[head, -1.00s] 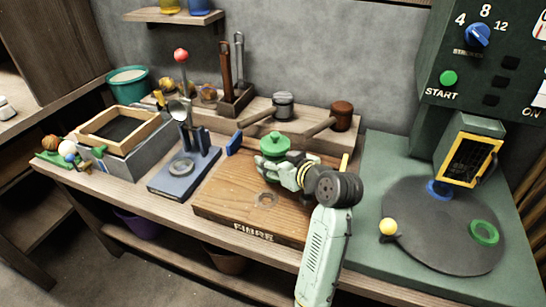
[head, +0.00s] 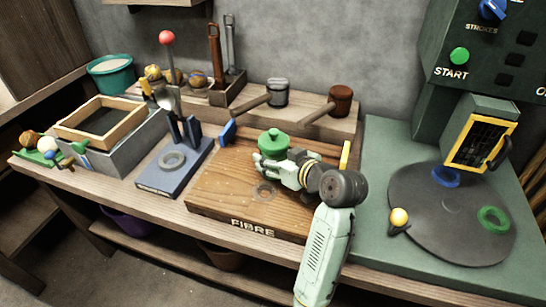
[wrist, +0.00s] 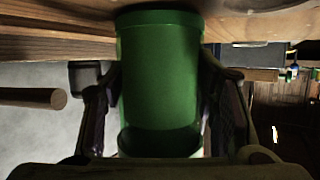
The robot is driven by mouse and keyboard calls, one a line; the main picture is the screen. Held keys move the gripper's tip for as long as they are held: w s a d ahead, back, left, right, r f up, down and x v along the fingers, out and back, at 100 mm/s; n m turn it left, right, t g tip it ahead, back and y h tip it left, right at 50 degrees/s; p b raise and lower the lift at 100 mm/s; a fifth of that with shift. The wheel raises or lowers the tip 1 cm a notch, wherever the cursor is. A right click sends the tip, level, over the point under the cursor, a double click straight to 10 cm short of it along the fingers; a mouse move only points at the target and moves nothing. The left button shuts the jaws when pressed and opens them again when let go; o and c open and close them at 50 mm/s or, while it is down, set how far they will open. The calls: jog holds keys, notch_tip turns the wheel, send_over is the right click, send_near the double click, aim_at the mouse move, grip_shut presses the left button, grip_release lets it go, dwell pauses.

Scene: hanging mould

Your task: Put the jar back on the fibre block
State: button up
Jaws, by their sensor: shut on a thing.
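The jar (head: 272,143) is green with a knobbed lid and looks upright in the head view. My gripper (head: 281,170) is shut around its body, over the back part of the fibre block. In the wrist view, the jar (wrist: 160,85) fills the middle, with a finger on each side. The fibre block (head: 215,190) is a brown wooden slab marked FIBRE, with a round ring mark (head: 264,190) in front of the jar. I cannot tell whether the jar's base touches the block, as my gripper hides it.
A blue stand (head: 160,183) and a framed box (head: 115,157) are to the left. The green machine with a dark round plate (head: 450,230) is to the right. The block's front is clear.

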jog(key=o, duration=1.5)
